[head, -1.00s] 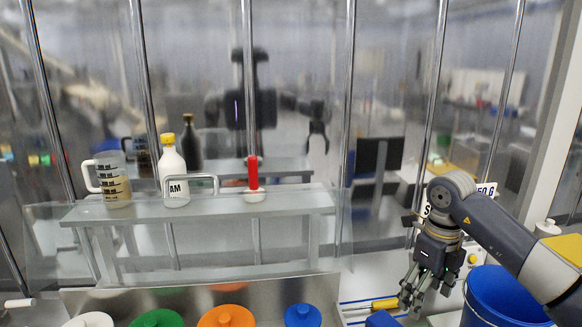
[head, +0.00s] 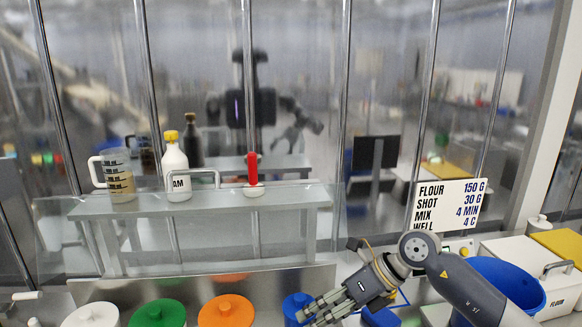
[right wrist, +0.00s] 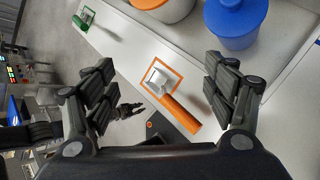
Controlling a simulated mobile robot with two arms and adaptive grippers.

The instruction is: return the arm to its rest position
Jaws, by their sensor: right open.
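My right gripper (head: 318,311) comes in from the right in the head view, its fingers pointing left beside the blue-lidded container (head: 294,304). In the right wrist view its jaws (right wrist: 165,85) are spread apart with nothing between the fingertips. An orange-handled scoop (right wrist: 178,108) lies on an orange-outlined mark below them, on the white counter. The blue-lidded container (right wrist: 237,20) also shows near the top of the right wrist view. My left gripper is not in view.
A glass shelf (head: 150,206) holds a measuring jug (head: 117,175), a white bottle (head: 177,178) and a red-handled tool (head: 252,170). Green (head: 158,313) and orange (head: 226,311) lids stand in front. A blue bucket (head: 505,283) and a recipe sign (head: 447,203) are at right.

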